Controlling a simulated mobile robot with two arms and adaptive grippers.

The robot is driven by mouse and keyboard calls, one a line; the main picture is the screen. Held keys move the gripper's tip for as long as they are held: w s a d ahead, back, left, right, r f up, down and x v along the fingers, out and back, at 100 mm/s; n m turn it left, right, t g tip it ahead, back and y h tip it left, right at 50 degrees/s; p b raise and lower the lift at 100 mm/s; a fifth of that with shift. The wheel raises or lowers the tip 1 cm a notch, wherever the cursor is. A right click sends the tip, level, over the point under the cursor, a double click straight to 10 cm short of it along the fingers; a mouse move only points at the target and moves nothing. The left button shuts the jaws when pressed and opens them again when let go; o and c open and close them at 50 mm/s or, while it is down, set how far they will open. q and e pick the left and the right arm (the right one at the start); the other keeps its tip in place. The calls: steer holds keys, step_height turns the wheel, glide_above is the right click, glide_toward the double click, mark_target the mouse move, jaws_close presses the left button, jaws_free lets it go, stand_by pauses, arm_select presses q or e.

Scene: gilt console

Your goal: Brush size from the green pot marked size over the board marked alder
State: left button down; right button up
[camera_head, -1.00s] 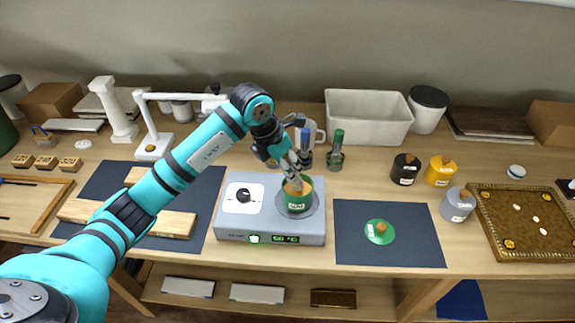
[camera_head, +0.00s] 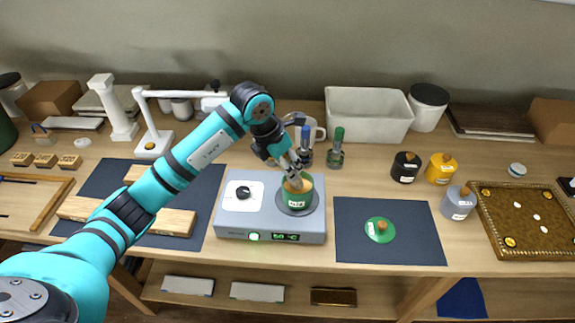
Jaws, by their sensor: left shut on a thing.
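The green pot (camera_head: 291,202) stands open on the grey hot plate (camera_head: 230,221), with tan content inside. Its small white label is too small to read for sure. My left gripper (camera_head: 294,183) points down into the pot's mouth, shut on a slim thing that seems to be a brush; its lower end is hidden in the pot. A pale wooden board (camera_head: 176,223) lies on the left dark mat (camera_head: 206,192), partly behind my left arm; another piece shows behind it. I can read no alder mark. The green lid (camera_head: 380,231) lies on the right dark mat. My right gripper is not in view.
Blue-handled (camera_head: 305,138) and green-handled (camera_head: 337,136) tools stand behind the hot plate. Black (camera_head: 404,170), yellow (camera_head: 440,172) and grey (camera_head: 457,206) lidded pots stand at right. A white lamp-like stand (camera_head: 153,141) rises behind my arm. The right mat is mostly clear.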

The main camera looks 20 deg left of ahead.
arm_select(q)
steer(key=shift+f, duration=0.3)
steer(key=shift+s+f+b, duration=0.1)
steer(key=shift+b, duration=0.3)
stand_by(1.2)
steer(key=shift+r+p, duration=0.6)
steer(key=shift+r, duration=0.35)
steer(key=shift+r+p, duration=1.4)
steer(key=shift+r, duration=1.25)
steer(key=shift+f, duration=0.1)
